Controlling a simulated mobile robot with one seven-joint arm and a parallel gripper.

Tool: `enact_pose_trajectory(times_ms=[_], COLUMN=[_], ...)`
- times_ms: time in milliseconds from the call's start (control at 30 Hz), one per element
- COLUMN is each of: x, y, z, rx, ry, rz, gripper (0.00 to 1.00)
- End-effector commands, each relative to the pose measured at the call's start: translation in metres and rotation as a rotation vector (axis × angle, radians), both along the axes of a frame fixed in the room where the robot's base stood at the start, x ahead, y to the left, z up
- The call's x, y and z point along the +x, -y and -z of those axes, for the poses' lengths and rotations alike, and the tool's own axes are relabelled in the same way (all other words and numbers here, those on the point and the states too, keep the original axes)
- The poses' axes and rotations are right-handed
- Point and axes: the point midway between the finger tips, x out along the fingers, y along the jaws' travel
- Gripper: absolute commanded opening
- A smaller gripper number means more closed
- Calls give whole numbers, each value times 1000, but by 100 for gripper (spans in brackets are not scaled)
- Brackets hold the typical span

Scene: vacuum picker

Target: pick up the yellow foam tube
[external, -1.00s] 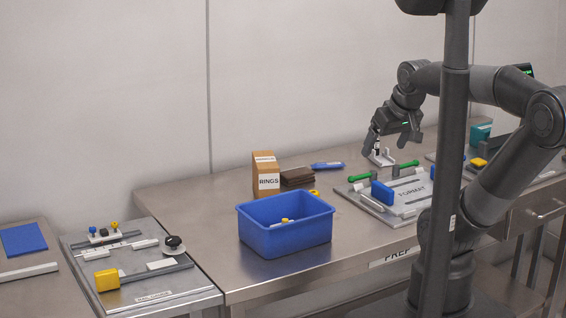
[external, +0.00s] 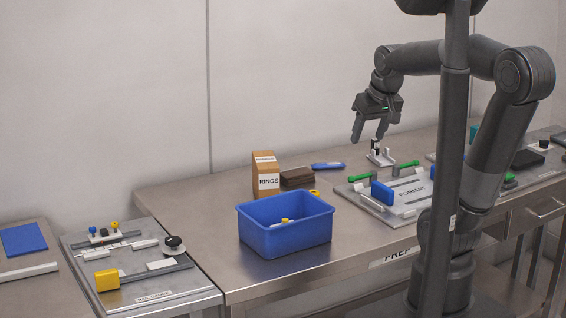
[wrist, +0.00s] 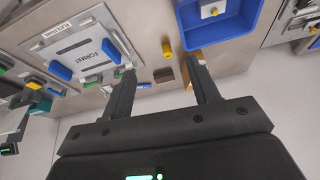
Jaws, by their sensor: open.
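A small yellow cylinder, which looks like the yellow foam tube (external: 314,192), lies on the steel table just behind the right corner of the blue bin. Only part of it shows there; in the wrist view the yellow tube (wrist: 167,50) is in plain sight beside the bin, beyond my fingertips. My gripper (external: 368,132) is open and empty, high above the back of the table, to the right of the tube. In the wrist view my two fingers (wrist: 159,68) are spread wide with nothing between them near the tips.
The blue bin (external: 285,245) holds small white and yellow pieces. A RINGS box (external: 266,177), a dark brown stack (external: 297,177) and a blue tool (external: 328,166) stand near the tube. A white holder (external: 381,158) is below my gripper. A FORMAT plate (external: 411,196) lies right.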

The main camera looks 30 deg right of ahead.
Motion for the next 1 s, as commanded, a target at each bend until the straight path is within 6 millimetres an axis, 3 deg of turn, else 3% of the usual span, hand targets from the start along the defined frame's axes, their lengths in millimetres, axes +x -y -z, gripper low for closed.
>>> enact_pose_trajectory(times_ms=[267,467,800,1000], x=[75,127,209,241], y=[1,2,3,3], z=[16,41,110,150], rx=[21,30,33,29], ry=[-112,-186,-312,-366], rz=[49,84,148,177], gripper=[55,55,55,55])
